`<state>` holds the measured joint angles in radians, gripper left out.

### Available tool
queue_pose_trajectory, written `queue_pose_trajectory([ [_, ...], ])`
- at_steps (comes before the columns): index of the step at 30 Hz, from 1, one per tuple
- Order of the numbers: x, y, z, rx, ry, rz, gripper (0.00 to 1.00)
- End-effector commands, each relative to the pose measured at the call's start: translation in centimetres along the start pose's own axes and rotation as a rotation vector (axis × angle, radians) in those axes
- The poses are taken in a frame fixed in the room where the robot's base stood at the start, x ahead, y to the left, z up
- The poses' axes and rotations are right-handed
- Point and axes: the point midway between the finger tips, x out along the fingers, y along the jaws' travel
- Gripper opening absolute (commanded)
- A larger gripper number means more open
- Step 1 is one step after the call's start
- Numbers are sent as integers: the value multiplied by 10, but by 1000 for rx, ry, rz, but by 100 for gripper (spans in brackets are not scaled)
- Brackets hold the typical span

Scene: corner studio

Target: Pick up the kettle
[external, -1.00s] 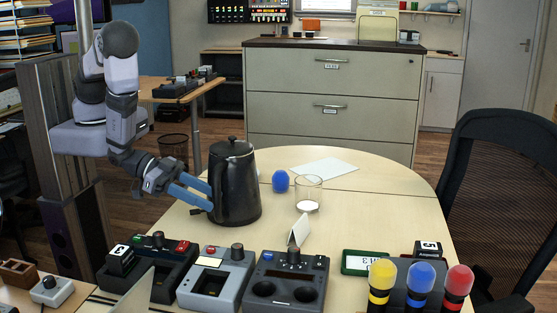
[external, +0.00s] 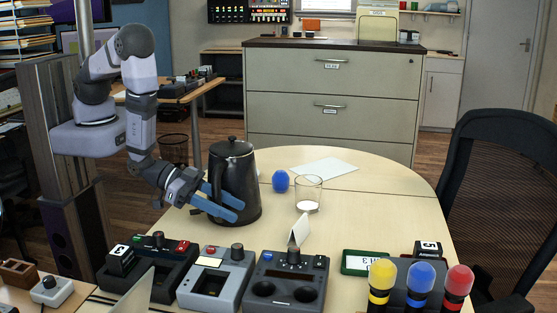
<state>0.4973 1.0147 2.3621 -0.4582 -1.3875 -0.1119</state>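A dark, nearly black kettle (external: 238,172) with a lid and knob stands upright on the light wooden table, left of its middle. My gripper (external: 237,211) has blue fingers and reaches in from the left at the height of the kettle's lower body. The two fingers are spread apart, one above the other in the picture. Both pass across the front of the kettle's lower left side. I cannot tell whether they touch it. The kettle's handle is not clearly visible.
A blue ball (external: 280,181) and a clear glass (external: 308,194) stand right of the kettle. Colored-top cylinders (external: 420,285) stand at front right. The table's right middle is clear.

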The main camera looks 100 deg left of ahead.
Motion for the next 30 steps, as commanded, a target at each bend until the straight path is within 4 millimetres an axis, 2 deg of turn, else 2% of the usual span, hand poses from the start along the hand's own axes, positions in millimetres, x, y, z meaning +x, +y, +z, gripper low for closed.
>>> queue_pose_trajectory([
  [4, 7, 0, 0, 0, 0, -1, 40],
  [11, 8, 0, 0, 0, 0, 0, 40],
  [16, 8, 0, 0, 0, 0, 0, 0],
  [30, 8, -1, 0, 2, 1, -1, 0],
])
